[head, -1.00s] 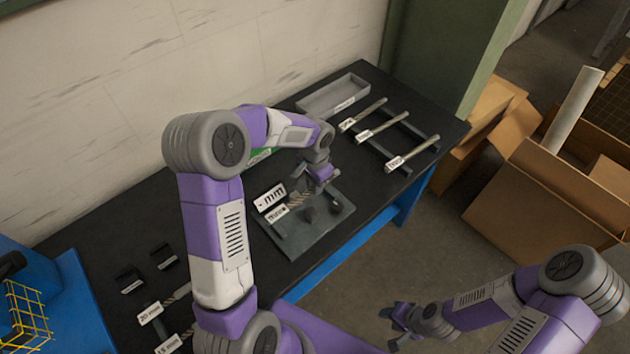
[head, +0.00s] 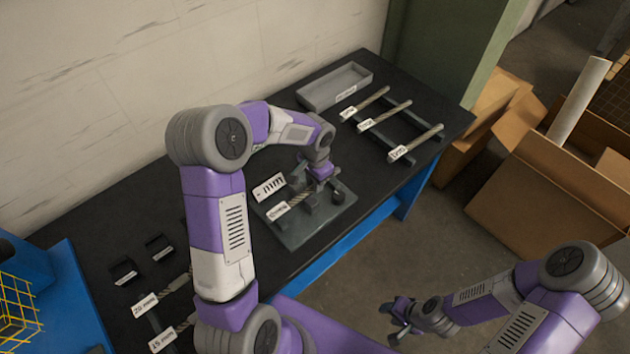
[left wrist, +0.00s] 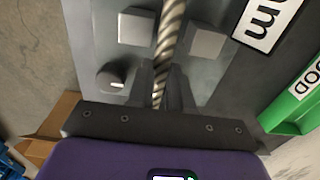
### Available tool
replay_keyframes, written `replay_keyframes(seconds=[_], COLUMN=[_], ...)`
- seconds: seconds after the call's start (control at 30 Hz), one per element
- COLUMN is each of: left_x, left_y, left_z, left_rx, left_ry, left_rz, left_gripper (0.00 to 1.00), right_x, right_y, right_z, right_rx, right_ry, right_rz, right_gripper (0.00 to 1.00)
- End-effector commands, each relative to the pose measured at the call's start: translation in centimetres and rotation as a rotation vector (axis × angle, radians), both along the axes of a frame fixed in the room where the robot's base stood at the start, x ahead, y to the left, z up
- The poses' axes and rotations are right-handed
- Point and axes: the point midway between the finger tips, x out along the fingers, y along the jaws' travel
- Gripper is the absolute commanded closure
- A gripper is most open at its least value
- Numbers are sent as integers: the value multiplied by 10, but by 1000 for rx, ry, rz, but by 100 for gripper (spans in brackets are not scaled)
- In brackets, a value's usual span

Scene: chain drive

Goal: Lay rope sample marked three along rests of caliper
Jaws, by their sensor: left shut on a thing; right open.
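The caliper (head: 295,238) is a grey plate with upright blocks, lying on the black bench. My left gripper (head: 312,186) is over it, shut on a twisted rope sample (head: 299,197) with a white tag at its left end; the tag's writing is too small to read. In the left wrist view the rope sample (left wrist: 171,28) runs between two grey blocks, the left block (left wrist: 137,26) and right block (left wrist: 207,38), and down between my fingers. I cannot tell whether it touches the rests. My right gripper (head: 400,318) is open and empty, off the bench's front edge.
Several tagged rope samples (head: 384,117) lie on a dark rack at the back right, near a grey tray (head: 335,87). A white sign (head: 268,187) stands behind the caliper. Cardboard boxes (head: 540,190) stand beyond the bench.

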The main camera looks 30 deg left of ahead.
Motion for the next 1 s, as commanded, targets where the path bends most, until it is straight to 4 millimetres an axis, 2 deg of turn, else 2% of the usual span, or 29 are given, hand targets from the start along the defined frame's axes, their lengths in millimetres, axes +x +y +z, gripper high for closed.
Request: replay_keyframes(seconds=[0.63,0.67,0.8,0.83,1.0], left_x=[0,0,0,0,0], left_y=[0,0,0,0,0], left_z=[-12,-11,-11,-11,-11], left_rx=[1,1,1,1,0], left_ry=[-1,-1,-1,-1,-1], left_rz=[-1,-1,0,0,0], left_gripper=[100,76,54,50,50], right_x=[0,0,0,0,0], right_y=[0,0,0,0,0], right_z=[-10,-9,-9,-9,-9], right_rx=[0,0,0,0,0], right_ry=[0,0,0,0,0], right_rz=[0,0,0,0,0], right_gripper=[57,57,57,57,57])
